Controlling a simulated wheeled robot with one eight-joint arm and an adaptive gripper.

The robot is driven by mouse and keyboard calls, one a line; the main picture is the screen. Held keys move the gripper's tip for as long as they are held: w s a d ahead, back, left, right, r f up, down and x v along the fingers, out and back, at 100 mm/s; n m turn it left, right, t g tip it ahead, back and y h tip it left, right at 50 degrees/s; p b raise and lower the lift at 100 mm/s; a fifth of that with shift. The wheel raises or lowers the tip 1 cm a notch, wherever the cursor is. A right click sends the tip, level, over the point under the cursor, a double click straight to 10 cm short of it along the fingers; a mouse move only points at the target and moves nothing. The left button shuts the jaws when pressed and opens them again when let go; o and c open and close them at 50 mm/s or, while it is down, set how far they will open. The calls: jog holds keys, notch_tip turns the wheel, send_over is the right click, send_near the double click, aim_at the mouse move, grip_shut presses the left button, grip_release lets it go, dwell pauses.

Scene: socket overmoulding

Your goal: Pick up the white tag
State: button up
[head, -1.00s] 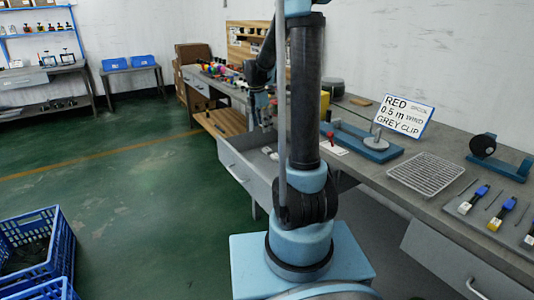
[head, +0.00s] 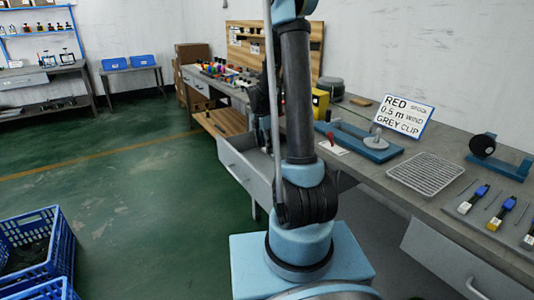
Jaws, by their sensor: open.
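A small white flat piece (head: 341,151) lies on the workbench, with a red part (head: 331,139) at its upper left. I cannot tell whether this is the white tag. A larger white sign (head: 405,117) stands tilted behind it and reads RED, 0.5 m, WIND, GREY CLIP. A dark link of my arm (head: 259,104) shows left of the upright link, over the bench and open drawer. My gripper's fingers are hidden behind my own arm, so I cannot see what lies between them.
A blue fixture (head: 352,139) with a grey disc, a wire rack (head: 426,174) and a tool tray (head: 464,211) occupy the bench. A yellow box (head: 320,104) stands behind. An open drawer (head: 244,168) juts from the bench. Blue crates (head: 68,240) stand on the floor at left.

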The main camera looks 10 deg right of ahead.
jog(key=shift+d+f, duration=0.15)
jog(key=shift+f, duration=0.75)
jog(key=c, duration=0.9)
jog(key=shift+o, duration=0.2)
jog(key=shift+r, duration=0.1)
notch_tip(320, 180, up, 18)
